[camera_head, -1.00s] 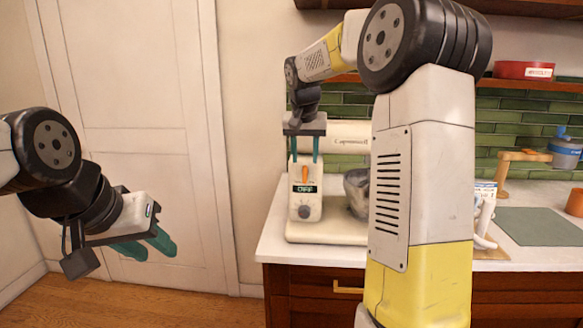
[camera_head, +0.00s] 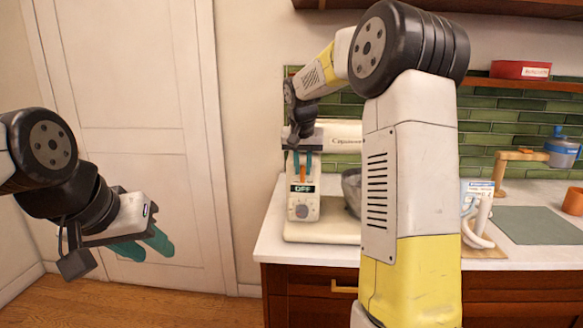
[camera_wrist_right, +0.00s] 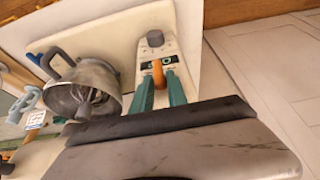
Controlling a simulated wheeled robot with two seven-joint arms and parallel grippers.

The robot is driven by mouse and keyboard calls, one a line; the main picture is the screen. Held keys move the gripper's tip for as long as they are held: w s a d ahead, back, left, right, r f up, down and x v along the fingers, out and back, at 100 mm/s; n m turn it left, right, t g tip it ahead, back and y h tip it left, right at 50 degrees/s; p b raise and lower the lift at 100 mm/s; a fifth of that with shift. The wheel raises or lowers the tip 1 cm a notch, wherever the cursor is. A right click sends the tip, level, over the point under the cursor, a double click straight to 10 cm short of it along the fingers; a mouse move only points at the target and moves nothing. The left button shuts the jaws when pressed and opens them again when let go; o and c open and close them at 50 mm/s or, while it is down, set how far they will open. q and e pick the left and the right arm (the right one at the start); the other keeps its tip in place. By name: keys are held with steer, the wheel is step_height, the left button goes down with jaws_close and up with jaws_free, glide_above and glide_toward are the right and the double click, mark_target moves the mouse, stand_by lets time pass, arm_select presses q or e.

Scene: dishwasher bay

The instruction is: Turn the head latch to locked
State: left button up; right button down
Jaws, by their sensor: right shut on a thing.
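The stand mixer (camera_head: 335,135) is cream-coloured and stands on the counter at the left end, partly hidden behind my right arm. Its front has a small display (camera_head: 303,188) reading OFF, a round knob (camera_head: 302,211) below, and an orange latch lever (camera_head: 303,170) above. My right gripper (camera_head: 303,165) reaches down in front of the mixer, its teal fingers on both sides of the lever. In the right wrist view, the fingers are shut on the orange lever (camera_wrist_right: 158,74). My left gripper (camera_head: 143,246) hangs empty at the left, its fingers apart, away from the mixer.
A metal bowl (camera_wrist_right: 88,92) with a handle sits at the mixer. To the right on the counter are a grey-green mat (camera_head: 538,225), a wooden stand (camera_head: 505,165) with a blue-lidded container and an orange cup (camera_head: 573,201). A door stands at the left.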

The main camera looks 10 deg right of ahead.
steer(key=shift+a, duration=0.15)
steer(key=n+h, duration=0.1)
steer(key=h, duration=0.4)
steer(key=a+f+n+g+h, duration=0.1)
steer(key=n+h, duration=0.1)
steer(key=h, duration=0.4)
steer(key=a+f+n+g+h, duration=0.1)
steer(key=h, duration=0.4)
steer(key=shift+w+a+f, duration=0.15)
steer(key=shift+w+f, duration=0.1)
steer(key=shift+w, duration=0.15)
steer(key=shift+n+h, duration=0.3)
steer(key=shift+h, duration=0.1)
steer(key=c, duration=1.3)
jaws_free()
